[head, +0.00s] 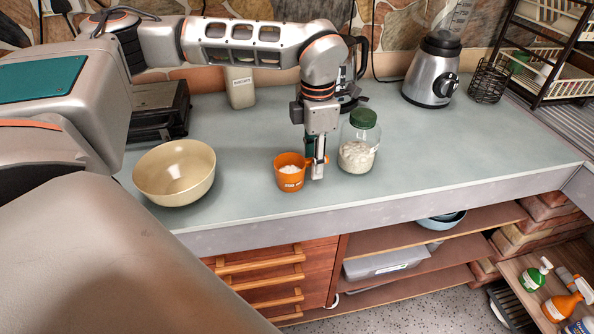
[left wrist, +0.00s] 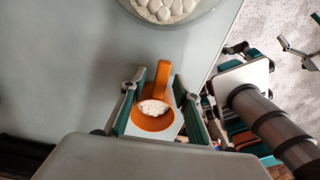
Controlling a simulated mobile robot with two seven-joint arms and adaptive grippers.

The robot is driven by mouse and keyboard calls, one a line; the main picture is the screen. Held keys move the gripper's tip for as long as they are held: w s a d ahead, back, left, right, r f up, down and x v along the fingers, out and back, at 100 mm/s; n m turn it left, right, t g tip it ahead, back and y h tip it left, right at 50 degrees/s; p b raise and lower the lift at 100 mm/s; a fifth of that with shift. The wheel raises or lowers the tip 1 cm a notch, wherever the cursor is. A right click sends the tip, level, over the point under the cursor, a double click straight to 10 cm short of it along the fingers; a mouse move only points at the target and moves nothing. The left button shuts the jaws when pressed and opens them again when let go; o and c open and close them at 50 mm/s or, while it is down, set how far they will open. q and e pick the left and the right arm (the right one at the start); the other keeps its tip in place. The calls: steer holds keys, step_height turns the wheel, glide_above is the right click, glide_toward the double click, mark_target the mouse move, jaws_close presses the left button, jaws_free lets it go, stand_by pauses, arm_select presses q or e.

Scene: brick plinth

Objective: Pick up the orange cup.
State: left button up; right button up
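The orange cup (head: 289,178) stands upright on the grey-green counter, with white contents inside and its handle pointing right. In the left wrist view the orange cup (left wrist: 154,122) and its handle (left wrist: 163,78) show between my two fingers, with gaps visible on both sides. My left gripper (head: 318,168) points down at the handle side of the cup, close to the counter. It also shows in the left wrist view (left wrist: 160,88) with its fingers apart. Whether a finger touches the cup is hard to tell. My right gripper cannot be made out in either view.
A glass jar with a green lid (head: 359,145) stands close right of my left gripper. A cream bowl (head: 175,172) is left of the cup. A blender (head: 433,72) and a wire basket (head: 489,82) stand farther back. The counter's front edge (head: 400,205) is near; its right part is clear.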

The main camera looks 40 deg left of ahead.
arm_select(q)
jaws_close()
steer(key=shift+r, duration=0.2)
